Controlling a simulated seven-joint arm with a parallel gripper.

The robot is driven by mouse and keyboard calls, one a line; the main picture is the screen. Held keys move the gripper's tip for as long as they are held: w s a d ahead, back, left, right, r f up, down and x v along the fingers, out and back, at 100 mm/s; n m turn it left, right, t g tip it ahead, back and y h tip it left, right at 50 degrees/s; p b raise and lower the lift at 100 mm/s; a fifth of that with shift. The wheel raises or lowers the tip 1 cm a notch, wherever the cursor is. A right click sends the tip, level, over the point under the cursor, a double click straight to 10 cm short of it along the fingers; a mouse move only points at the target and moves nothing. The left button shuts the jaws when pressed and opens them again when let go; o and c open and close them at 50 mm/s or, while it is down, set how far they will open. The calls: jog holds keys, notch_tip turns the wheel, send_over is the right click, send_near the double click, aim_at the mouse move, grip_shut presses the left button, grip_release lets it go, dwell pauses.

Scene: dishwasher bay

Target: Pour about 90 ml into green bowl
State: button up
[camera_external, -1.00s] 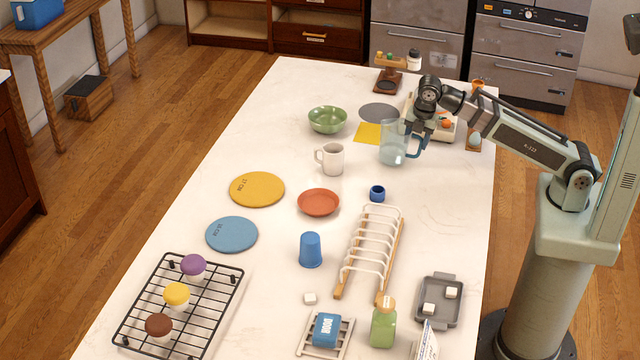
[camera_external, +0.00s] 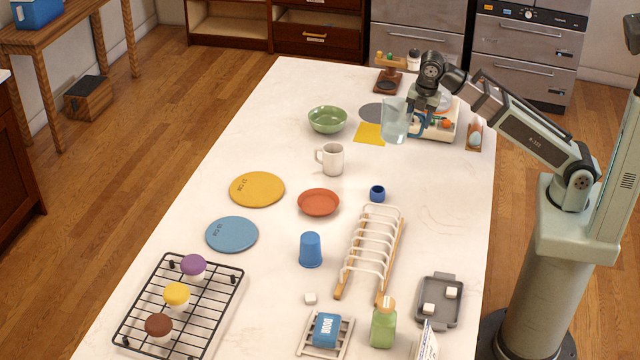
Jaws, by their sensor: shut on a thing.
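The green bowl (camera_external: 327,120) stands upright on the white table toward the back, left of my gripper. A clear pitcher (camera_external: 395,121) with a blue handle hangs at my gripper (camera_external: 420,118), which is shut on the handle side. The pitcher looks close to upright and raised above the table, right of the bowl and apart from it. I cannot make out clearly how much liquid is in it. The fingertips are partly hidden by the handle and the arm.
A white mug (camera_external: 331,160) stands in front of the bowl. A yellow square (camera_external: 369,134) and a grey disc (camera_external: 374,112) lie between bowl and pitcher. A red dish (camera_external: 318,202) and blue cup (camera_external: 311,250) are nearer.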

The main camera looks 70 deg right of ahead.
aim_at(418, 134)
jog(key=shift+r, duration=0.8)
notch_tip(418, 134, down, 10)
jog(key=shift+r, duration=0.15)
jog(key=shift+s+a+r, duration=0.15)
jog(key=shift+r, duration=1)
jog(key=shift+s+a+r, duration=0.1)
jog(key=shift+a+r, duration=0.05)
jog(key=shift+r, duration=1)
jog(key=shift+s+a+r, duration=0.15)
jog(key=shift+r, duration=1)
jog(key=w+d+m+t, duration=0.1)
jog(key=w+d+m, duration=0.35)
jog(key=d, duration=0.75)
jog(key=w+d+m+t, duration=0.1)
jog(key=w+d+m, duration=0.35)
jog(key=d, duration=0.75)
jog(key=a+f+m, duration=0.1)
jog(key=a, duration=0.5)
jog(key=a+f+m, duration=0.1)
jog(key=a+f, duration=0.1)
jog(key=a, duration=0.5)
jog(key=w+a+f+m, duration=0.1)
jog(key=a+f+m, duration=0.1)
jog(key=a, duration=0.4)
jog(key=shift+a+g+h, duration=0.2)
jog(key=shift+g+h, duration=0.2)
